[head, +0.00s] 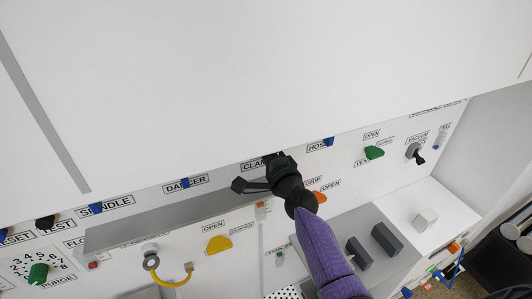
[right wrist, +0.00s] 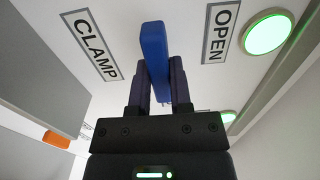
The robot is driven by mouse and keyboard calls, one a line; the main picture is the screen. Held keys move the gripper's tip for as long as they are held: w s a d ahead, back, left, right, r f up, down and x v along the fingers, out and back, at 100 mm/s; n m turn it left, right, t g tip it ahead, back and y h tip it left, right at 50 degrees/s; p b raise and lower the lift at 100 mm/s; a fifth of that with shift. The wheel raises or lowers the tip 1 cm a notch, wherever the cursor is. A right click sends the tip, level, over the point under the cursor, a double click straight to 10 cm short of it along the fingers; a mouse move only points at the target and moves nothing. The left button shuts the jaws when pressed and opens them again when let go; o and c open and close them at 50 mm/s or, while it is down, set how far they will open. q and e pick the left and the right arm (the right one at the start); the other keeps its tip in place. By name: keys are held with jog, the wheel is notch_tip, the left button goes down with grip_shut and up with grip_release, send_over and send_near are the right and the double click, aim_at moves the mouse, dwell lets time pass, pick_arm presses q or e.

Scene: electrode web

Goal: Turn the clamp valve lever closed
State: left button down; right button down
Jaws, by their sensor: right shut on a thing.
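The clamp valve lever (right wrist: 154,50) is a blue bar on the white panel, seen in the right wrist view between the CLAMP label (right wrist: 95,45) and the OPEN label (right wrist: 221,32). My right gripper (right wrist: 155,80) is shut on it, with one dark finger on each side. In the head view my right gripper (head: 272,160) reaches up to the panel at the CLAMP label (head: 253,165), which it partly covers. The lever is hidden behind the gripper there. My left gripper is not in view.
Blue levers for DANCER (head: 185,183) and HOSE (head: 328,142) flank the clamp position. An orange grip lever (head: 318,197) and a yellow lever (head: 218,243) sit below. A grey ledge (head: 160,218) runs along the panel. A round green light (right wrist: 267,33) glows beside OPEN.

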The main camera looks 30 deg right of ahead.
jog(key=c, duration=0.5)
grip_release()
jog(key=shift+c, duration=0.2)
jog(key=shift+s, duration=0.1)
jog(key=s+p, duration=0.1)
jog(key=s, duration=0.8)
jog(key=shift+s+a, duration=0.3)
jog(key=shift+s, duration=0.05)
jog(key=s+a+f+n+g+b, duration=0.2)
jog(key=s+f+n+g+b, duration=0.15)
jog(key=f, duration=0.95)
jog(key=s+a+f+n+g+y+b, duration=0.1)
jog(key=s+a+f+n+g+b, duration=0.25)
jog(key=f, duration=0.85)
jog(key=s+f+n+g+b, duration=0.25)
jog(key=s+f+b, duration=0.2)
jog(key=f, duration=0.85)
jog(key=s+f+n+g+b, duration=0.8)
jog(key=s+f+n+b, duration=0.2)
jog(key=s+f, duration=1.2)
jog(key=s+n, duration=0.2)
jog(key=s, duration=0.2)
jog(key=shift+s+a+f+b, duration=0.2)
jog(key=shift+s+f+b, duration=0.1)
jog(key=shift+s, duration=0.05)
